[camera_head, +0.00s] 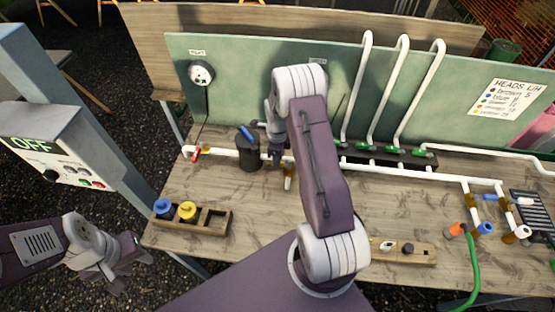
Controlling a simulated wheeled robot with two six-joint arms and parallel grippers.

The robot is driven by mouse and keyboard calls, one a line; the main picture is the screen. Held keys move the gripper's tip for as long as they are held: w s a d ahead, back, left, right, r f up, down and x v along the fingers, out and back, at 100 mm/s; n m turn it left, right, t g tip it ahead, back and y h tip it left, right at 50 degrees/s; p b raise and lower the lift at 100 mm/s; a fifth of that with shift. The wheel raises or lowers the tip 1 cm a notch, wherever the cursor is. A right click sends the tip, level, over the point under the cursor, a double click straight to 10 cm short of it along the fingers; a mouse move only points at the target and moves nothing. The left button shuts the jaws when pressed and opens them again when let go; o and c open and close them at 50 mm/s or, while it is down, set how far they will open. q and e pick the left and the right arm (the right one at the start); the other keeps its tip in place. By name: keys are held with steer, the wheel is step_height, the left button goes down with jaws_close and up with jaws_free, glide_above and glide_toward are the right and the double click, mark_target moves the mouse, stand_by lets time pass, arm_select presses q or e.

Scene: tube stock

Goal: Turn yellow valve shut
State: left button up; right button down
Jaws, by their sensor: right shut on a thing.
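My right gripper (277,158) is at the white pipe (221,152) along the back of the wooden bench, just right of the dark canister (249,152). It points down and is shut on a valve part there. Its fingers and arm hide most of that part, and I cannot make out its colour. A short brass-and-white outlet (288,180) shows below. No yellow valve handle is clearly visible. A red-handled valve (196,152) sits at the pipe's left end. My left gripper (135,268) is open and empty, off the bench's left front.
A wooden tray (216,221) holds a blue cap (162,208) and a yellow cap (187,210). Green-handled valves (422,148) sit under the tall white pipes. A green hose (474,265) hangs at right. A control box (50,150) reading OFF stands left. The front middle bench is partly hidden by my arm.

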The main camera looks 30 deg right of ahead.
steer(key=shift+w+d+r, duration=0.1)
steer(key=shift+w+r, duration=0.05)
steer(key=shift+w, duration=0.1)
steer(key=c, duration=1.4)
jaws_free()
steer(key=shift+o, duration=0.2)
steer(key=shift+s, duration=0.1)
step_height(320, 180, up, 9)
steer(key=b, duration=0.2)
